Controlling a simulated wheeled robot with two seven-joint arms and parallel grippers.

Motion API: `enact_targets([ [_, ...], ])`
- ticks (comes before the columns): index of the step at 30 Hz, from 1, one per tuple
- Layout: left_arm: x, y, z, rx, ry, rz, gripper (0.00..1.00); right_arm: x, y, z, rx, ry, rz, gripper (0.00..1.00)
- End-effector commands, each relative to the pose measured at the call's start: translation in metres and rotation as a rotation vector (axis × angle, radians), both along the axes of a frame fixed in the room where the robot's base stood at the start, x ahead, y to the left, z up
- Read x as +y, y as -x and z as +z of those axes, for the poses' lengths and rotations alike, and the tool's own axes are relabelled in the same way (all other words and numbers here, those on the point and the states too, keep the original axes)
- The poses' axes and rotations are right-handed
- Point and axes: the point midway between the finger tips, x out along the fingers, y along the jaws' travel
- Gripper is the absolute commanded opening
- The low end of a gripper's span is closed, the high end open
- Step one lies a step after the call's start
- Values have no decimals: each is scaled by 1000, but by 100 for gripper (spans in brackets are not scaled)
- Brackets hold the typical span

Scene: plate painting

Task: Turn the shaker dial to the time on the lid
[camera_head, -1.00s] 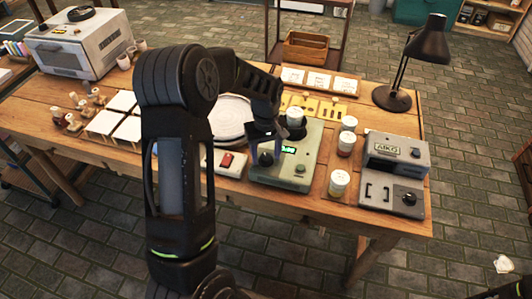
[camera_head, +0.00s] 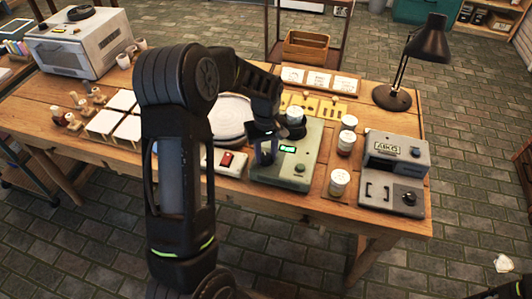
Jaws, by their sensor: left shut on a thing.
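The shaker (camera_head: 292,170) is a grey-green box near the front edge of the wooden table. It has a lit green display (camera_head: 288,150) and a small green knob (camera_head: 299,168). A jar with a white lid (camera_head: 295,114) sits on its back part; the writing on the lid is too small to read. My left gripper (camera_head: 266,156) points down at the left of the shaker's front panel and is shut on the dark dial (camera_head: 266,158), which its fingers partly hide. My right gripper is not in view; a bit of dark arm shows at the bottom right corner.
Two white-lidded jars (camera_head: 347,141) (camera_head: 339,182) stand right of the shaker, beside a grey AIKO machine (camera_head: 396,155). A box with a red switch (camera_head: 226,160) and a round pale plate (camera_head: 230,118) are left. A black lamp (camera_head: 392,97) stands behind.

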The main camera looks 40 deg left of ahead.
Motion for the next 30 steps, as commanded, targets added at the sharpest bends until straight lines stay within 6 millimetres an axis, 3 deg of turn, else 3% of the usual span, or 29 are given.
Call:
enact_targets([
  [14,0,0,-1,0,0,-114,0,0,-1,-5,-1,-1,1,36],
  [30,0,-1,-1,-1,-2,-539,0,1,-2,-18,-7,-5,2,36],
])
